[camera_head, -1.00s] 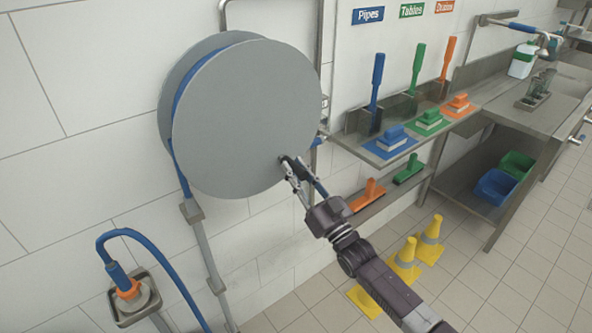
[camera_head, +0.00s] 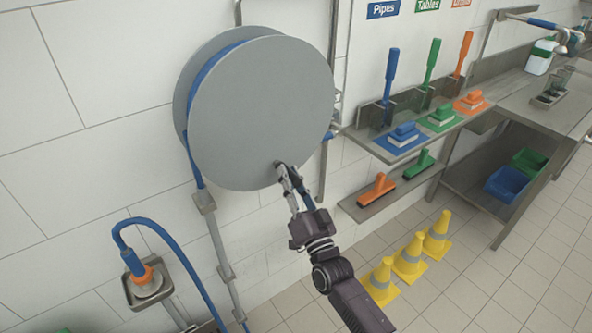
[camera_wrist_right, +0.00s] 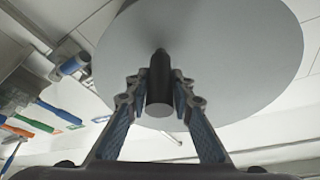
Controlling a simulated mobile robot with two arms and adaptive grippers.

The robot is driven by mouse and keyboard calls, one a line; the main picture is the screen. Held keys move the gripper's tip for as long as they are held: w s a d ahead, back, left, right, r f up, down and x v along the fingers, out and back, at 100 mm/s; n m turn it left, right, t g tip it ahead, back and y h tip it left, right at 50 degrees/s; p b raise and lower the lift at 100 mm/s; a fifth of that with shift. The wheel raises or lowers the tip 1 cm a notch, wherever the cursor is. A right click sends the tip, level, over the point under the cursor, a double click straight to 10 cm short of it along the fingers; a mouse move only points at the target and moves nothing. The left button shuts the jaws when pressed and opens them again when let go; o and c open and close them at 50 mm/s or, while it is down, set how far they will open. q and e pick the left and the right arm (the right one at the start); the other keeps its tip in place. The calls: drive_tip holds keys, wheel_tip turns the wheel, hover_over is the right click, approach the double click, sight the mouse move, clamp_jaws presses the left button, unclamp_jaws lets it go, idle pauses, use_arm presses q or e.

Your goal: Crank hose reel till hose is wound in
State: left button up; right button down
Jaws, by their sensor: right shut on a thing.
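The hose reel (camera_head: 262,110) is a large grey double disc on the white tiled wall. Blue hose (camera_head: 196,165) shows between its discs and runs down from the left side. My right gripper (camera_head: 283,172) is at the lower part of the front disc, shut on the crank handle. In the right wrist view the dark cylindrical crank handle (camera_wrist_right: 160,85) stands out from the disc between the two fingers. A hose end with a blue and orange nozzle (camera_head: 143,270) sits in a wall holder at the lower left. My left gripper is not in view.
A steel shelf (camera_head: 425,140) with blue, green and orange brushes is right of the reel. Squeegees lie on a lower shelf. Several yellow cones (camera_head: 408,257) stand on the floor below. A steel sink bench (camera_head: 545,110) is farther right.

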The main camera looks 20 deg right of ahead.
drive_tip(key=shift+s+a+m, duration=0.1)
drive_tip(key=shift+a+m, duration=0.2)
drive_tip(key=shift+m, duration=0.2)
drive_tip(key=c, duration=1.7)
unclamp_jaws()
drive_tip(key=shift+s, duration=0.1)
drive_tip(key=shift+s+f, duration=0.15)
drive_tip(key=shift+s, duration=0.05)
drive_tip(key=v, duration=1.1)
drive_tip(key=shift+s+a, duration=0.1)
drive_tip(key=shift+s, duration=0.2)
